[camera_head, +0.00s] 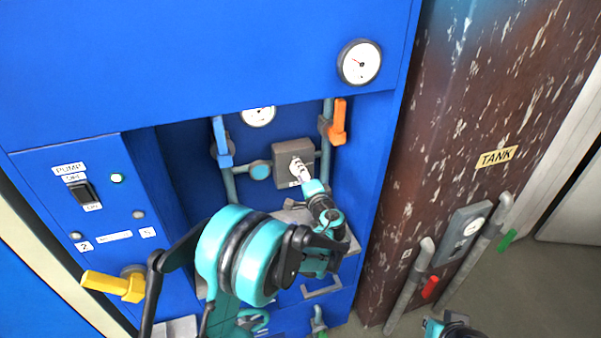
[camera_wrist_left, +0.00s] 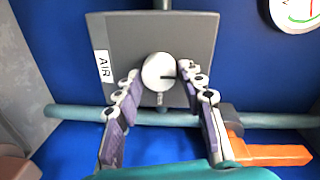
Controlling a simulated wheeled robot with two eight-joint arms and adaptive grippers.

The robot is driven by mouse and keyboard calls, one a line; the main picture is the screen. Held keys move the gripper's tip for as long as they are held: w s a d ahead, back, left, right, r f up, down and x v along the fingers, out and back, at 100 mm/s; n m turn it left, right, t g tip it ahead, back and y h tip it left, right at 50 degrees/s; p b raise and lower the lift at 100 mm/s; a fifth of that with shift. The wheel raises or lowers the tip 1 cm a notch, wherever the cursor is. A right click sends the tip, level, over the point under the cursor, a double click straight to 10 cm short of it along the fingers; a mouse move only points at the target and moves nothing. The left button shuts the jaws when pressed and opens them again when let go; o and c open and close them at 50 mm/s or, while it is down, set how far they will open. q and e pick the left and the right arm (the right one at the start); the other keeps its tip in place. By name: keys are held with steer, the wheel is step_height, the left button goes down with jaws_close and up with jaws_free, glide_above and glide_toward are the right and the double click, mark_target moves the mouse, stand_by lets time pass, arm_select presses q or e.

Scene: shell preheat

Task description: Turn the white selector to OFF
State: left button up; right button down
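The white selector (camera_wrist_left: 155,66) is a round knob on a grey box (camera_wrist_left: 112,35) labelled AIR; a dark mark on the knob points to the picture's right in the left wrist view. A small label below the knob is too small to read. My left gripper (camera_wrist_left: 159,73) is open, with one finger on each side of the knob; I cannot tell whether they touch it. In the head view the grey box (camera_head: 283,153) sits in the blue recess, and my left gripper (camera_head: 303,172) reaches it, hiding most of the knob. A teal and black part, probably my right arm, shows at the bottom edge.
An orange handle (camera_head: 338,119) is at the box's right and a blue handle (camera_head: 222,141) at its left, on grey pipes. A yellow handle (camera_head: 105,284) and pump switch (camera_head: 84,193) are on the left panel. A brown TANK column (camera_head: 440,130) stands to the right.

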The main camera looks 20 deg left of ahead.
arm_select(q)
steer(key=shift+o, duration=0.7)
steer(key=f+v, duration=0.1)
steer(key=v, duration=1.1)
steer(key=shift+r, duration=0.45)
steer(key=s+a+f+n+g+h, duration=0.1)
steer(key=s+a+n+g+h, duration=0.55)
steer(key=s, duration=0.65)
steer(key=s+d+f+n+h, duration=0.2)
steer(key=s+f+h, duration=0.1)
steer(key=s, duration=1.1)
steer(key=shift+d, duration=0.25)
